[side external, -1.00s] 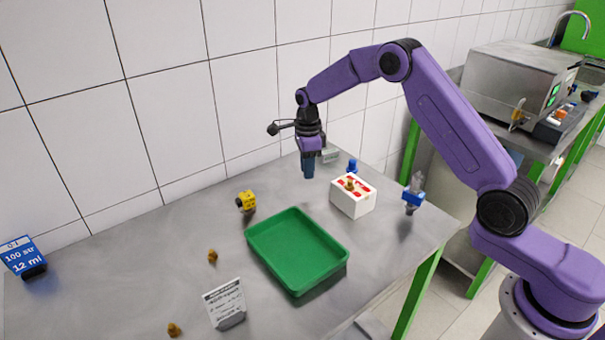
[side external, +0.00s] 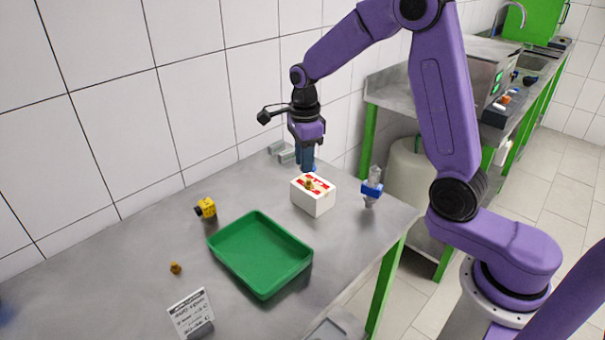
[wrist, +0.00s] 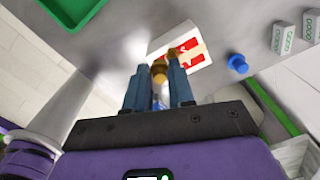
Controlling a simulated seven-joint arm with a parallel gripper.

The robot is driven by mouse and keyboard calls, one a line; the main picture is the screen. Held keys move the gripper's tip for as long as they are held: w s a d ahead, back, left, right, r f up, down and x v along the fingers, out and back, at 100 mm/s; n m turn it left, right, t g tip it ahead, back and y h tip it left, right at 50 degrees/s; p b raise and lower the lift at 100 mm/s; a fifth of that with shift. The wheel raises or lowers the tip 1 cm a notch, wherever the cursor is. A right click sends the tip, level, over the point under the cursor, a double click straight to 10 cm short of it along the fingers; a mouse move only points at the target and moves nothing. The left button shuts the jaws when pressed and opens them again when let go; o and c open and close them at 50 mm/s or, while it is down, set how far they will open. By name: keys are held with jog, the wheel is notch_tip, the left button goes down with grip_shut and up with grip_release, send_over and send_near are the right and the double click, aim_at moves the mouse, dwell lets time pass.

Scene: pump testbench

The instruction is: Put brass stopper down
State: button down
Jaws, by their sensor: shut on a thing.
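My gripper (side external: 305,168) points down just behind and above the white block with red markings (side external: 314,197). In the wrist view my gripper's fingertips (wrist: 157,68) are shut on a small brass stopper (wrist: 159,74). Another brass piece (side external: 175,268) lies on the table left of the green tray (side external: 262,285).
A yellow part (side external: 206,208) lies behind the tray. A blue knob (wrist: 237,64) stands beside the white block. A printed sign (side external: 190,313) stands at the front. Grey blocks (side external: 287,155) lie near the wall.

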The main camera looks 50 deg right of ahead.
jog(key=s+d+r, duration=0.2)
jog(key=s+r, duration=0.1)
jog(key=s, duration=0.3)
jog(key=s+d+r, duration=0.3)
jog(key=s, duration=0.2)
send_over(316, 181)
jog(key=shift+n, duration=0.4)
jog(key=f, duration=0.9)
jog(key=shift+s+d+f, duration=0.1)
jog(key=shift+s+f, duration=0.1)
jog(key=shift+s, duration=0.1)
jog(key=shift+w+f, duration=0.3)
jog(key=shift+f, duration=1.55)
jog(key=shift+f, duration=0.2)
jog(key=c, duration=1)
grip_release()
jog(key=shift+o, duration=0.2)
jog(key=shift+r, duration=0.15)
